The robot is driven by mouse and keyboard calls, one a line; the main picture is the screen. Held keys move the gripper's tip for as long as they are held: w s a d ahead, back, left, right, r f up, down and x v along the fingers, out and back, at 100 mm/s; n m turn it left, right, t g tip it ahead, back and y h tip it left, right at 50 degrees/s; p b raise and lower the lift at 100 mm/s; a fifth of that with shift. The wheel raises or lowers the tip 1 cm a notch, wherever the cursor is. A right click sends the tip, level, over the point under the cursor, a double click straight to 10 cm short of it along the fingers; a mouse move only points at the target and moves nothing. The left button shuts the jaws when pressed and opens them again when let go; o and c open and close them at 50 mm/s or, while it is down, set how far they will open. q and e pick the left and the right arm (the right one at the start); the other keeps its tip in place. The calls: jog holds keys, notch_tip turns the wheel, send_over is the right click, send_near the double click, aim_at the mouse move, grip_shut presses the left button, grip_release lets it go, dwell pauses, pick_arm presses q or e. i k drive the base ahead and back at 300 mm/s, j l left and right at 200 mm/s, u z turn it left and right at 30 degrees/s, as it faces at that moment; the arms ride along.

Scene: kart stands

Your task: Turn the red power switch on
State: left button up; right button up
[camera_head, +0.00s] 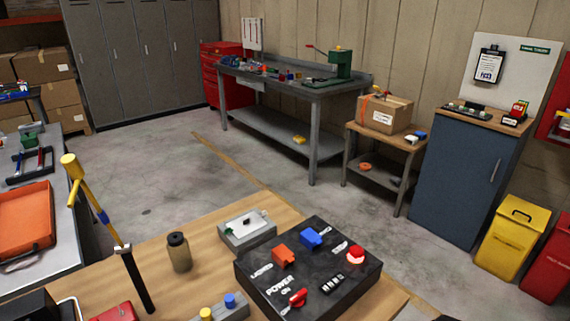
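A black control box (255,275) sits on the wooden table in the front middle. The red power switch (297,298) is a small red lever near the box's front edge, beside white "POWER ON" lettering. Its lever lies tilted up to the right; I cannot tell its setting. The box also carries an orange block-shaped control (284,256), a blue one (311,237), a red round button (355,255) and a dark panel with white marks (333,284).
A grey box (247,230) stands behind the control box. A small box with yellow and blue knobs (220,309) is at its front left.

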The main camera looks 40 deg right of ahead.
aim_at(297, 300)
jog(key=z, duration=0.4)
jog(key=j+z, duration=0.1)
jog(key=z, duration=0.35)
jog(key=j+z, duration=0.1)
jog(key=z, duration=0.7)
